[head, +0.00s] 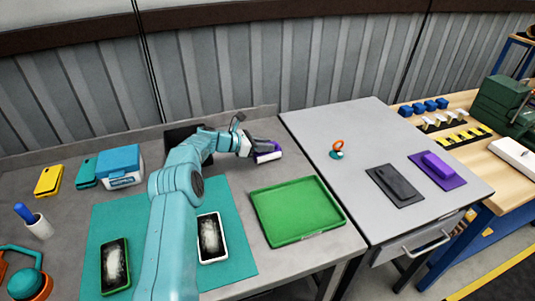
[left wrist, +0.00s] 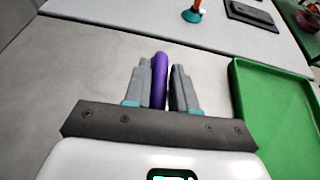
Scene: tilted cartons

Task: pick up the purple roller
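The purple roller (head: 267,147) is at the back of the grey table, by the tip of my left arm. A white part shows along its front side. In the left wrist view the purple roller (left wrist: 159,80) stands out as a narrow upright strip between the two grey fingers. My left gripper (head: 262,148) is closed around it, with a finger close against each side; the same gripper fills the middle of the left wrist view (left wrist: 160,88). I cannot tell whether the roller touches the table. My right gripper is not in view.
A green tray (head: 298,211) lies right of my left arm. A teal mat (head: 240,262) carries two framed dark panels. A blue-and-white box (head: 120,167) stands left. The right grey table (head: 330,120) holds an orange-and-teal item (head: 337,149), a dark pad (head: 395,186) and a purple block (head: 438,165).

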